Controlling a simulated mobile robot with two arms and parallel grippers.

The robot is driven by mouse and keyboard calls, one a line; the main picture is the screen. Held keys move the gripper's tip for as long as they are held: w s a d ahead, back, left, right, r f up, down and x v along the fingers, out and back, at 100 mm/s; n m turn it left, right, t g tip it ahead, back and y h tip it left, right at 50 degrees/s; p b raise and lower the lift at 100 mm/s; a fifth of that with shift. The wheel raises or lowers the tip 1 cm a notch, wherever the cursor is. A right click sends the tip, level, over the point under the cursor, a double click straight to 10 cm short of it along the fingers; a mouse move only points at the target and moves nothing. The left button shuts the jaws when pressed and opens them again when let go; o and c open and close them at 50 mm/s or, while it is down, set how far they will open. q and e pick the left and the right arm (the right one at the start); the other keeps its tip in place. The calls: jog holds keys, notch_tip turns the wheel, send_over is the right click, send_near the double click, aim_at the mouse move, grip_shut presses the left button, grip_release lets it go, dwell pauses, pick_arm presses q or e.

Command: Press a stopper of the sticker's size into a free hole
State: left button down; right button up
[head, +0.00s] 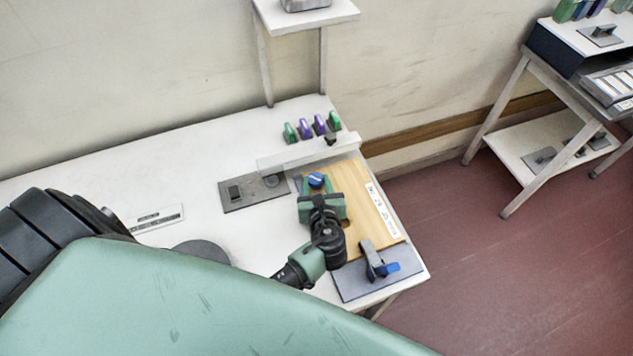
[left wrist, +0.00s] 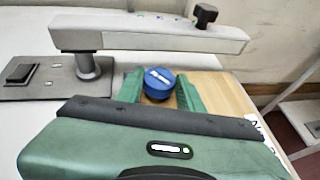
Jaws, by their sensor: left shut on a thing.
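My left gripper (head: 318,190) is shut on a blue stopper (head: 316,180) with a pale mark on top. In the left wrist view the blue stopper (left wrist: 159,84) sits between the green fingers. It is over the far end of the wooden board (head: 375,228); I cannot tell whether it touches the board. A dark hole (head: 346,223) shows partly beside my gripper. A white sticker strip (head: 382,210) with small marks runs along the board's right edge, too small to read. Other holes may be hidden by my gripper. My right gripper is not in view.
A grey-white bar (head: 300,152) on a post crosses just beyond the board. Several green and purple stoppers (head: 305,128) stand behind it. A clamp with a blue handle (head: 378,262) stands at the board's near end. The table's left side is mostly clear.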

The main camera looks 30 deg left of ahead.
pick_arm(q)
jog(key=shift+f+b, duration=0.45)
jog(key=shift+f, duration=0.35)
dwell(0.8)
jog(key=shift+c, duration=2.1)
grip_release()
jog(key=shift+r, duration=0.1)
notch_tip(320, 180, up, 5)
jog(key=p, duration=0.5)
jog(key=shift+r, duration=0.95)
